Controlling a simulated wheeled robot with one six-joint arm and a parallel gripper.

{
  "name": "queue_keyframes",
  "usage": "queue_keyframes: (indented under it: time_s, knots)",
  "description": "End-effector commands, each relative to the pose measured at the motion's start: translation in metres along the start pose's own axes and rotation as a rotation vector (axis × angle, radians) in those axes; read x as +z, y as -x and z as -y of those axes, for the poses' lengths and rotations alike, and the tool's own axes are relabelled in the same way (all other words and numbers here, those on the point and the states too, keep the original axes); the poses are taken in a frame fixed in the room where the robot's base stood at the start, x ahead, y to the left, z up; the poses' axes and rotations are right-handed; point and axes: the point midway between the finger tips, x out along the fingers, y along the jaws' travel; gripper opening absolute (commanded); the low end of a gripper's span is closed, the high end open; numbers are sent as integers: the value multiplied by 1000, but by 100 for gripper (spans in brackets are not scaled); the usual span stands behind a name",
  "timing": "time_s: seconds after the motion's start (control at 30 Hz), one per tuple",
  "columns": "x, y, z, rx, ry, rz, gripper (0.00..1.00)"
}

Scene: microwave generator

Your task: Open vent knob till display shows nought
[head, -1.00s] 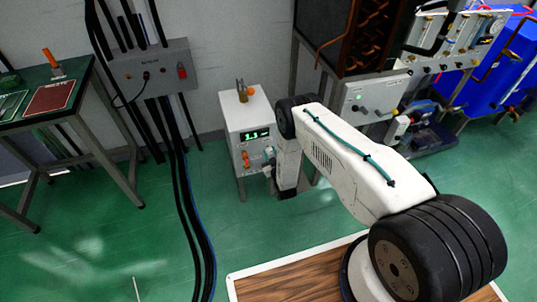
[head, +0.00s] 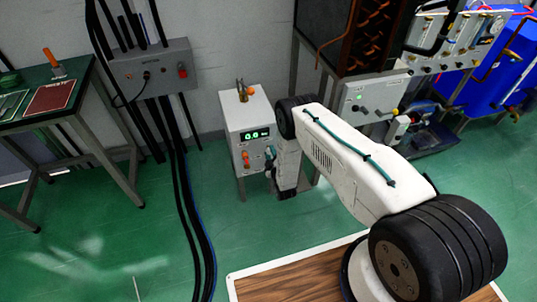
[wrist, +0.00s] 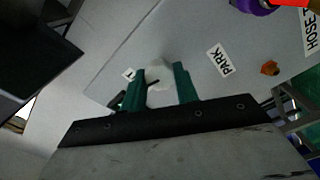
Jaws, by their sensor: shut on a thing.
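The white cabinet (head: 233,125) stands against the wall in the head view. Its green display (head: 256,134) appears to read 0.0, with small characters after it. My gripper (head: 269,153) is at the right side of the cabinet's front, below the display. In the wrist view my gripper's two green fingers (wrist: 160,82) are closed around a pale knob (wrist: 160,72) on the grey panel. The knob is partly hidden by the fingers, and in the head view my gripper covers it.
An orange knob (head: 246,158) is left of my gripper on the cabinet front. A PARK label (wrist: 219,60) and an orange part (wrist: 270,67) show in the wrist view. Black cables (head: 180,190) run down to the floor at left. A metal rack (head: 297,90) stands close on the right.

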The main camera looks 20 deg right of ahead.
Motion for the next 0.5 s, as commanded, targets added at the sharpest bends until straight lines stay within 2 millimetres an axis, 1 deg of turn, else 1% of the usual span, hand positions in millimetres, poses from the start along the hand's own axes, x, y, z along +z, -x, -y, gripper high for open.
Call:
queue_keyframes:
  time_s: [0.2, 0.5]
  knots:
    - [-1, 0, 1, -3, 37, -3, 7]
    - [-1, 0, 1, -3, 41, -3, 7]
